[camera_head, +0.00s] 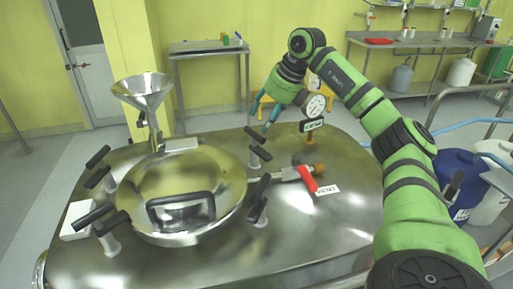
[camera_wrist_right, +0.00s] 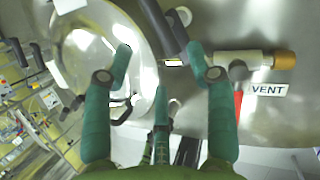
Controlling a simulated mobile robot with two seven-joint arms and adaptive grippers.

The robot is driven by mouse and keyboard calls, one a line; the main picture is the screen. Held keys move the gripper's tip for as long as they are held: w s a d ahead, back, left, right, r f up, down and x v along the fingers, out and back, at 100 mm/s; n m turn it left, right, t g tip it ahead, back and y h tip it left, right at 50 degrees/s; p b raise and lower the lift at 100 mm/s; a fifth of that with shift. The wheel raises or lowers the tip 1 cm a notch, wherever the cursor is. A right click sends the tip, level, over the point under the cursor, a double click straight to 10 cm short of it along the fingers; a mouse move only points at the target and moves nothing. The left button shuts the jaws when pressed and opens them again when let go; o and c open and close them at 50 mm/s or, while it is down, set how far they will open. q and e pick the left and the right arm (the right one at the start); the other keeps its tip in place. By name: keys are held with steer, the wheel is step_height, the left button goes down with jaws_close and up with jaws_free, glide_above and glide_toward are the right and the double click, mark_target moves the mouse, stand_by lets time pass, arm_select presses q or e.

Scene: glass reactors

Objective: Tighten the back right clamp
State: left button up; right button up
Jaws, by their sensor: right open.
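The steel reactor lid (camera_head: 330,240) carries a domed hatch (camera_head: 215,170) ringed by several clamps with black handles. The back right clamp (camera_head: 258,148) stands at the hatch's back right edge, its black handle tilted. My right gripper (camera_head: 264,114) is open and empty, with its teal fingers pointing down just above and behind that clamp. In the right wrist view, my right gripper (camera_wrist_right: 160,58) has its fingers spread, and a black clamp handle (camera_wrist_right: 163,25) lies between and beyond the fingertips. I cannot tell whether any finger touches it. My left gripper is not in view.
Right of the clamp are a red-handled valve (camera_head: 307,178) with a VENT label (camera_head: 327,190) and a pressure gauge (camera_head: 314,106). Another clamp (camera_head: 258,205) stands in front. A steel funnel (camera_head: 143,90) rises at the back left. The lid's right front is clear.

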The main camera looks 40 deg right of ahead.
mark_target(257, 135)
steer(key=shift+a+f+b, duration=0.2)
steer(key=shift+f+b, duration=0.15)
steer(key=shift+f, duration=0.45)
steer(key=x, duration=0.5)
steer(key=shift+w+d+f, duration=0.1)
steer(key=shift+w+f, duration=0.05)
steer(key=shift+f, duration=0.1)
steer(key=shift+w+f, duration=0.3)
steer(key=shift+f, duration=0.35)
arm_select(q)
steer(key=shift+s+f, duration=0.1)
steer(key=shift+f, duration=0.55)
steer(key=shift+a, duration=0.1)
arm_select(e)
steer(key=c, duration=1.1)
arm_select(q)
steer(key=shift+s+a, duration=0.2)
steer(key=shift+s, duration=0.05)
arm_select(e)
jaws_close()
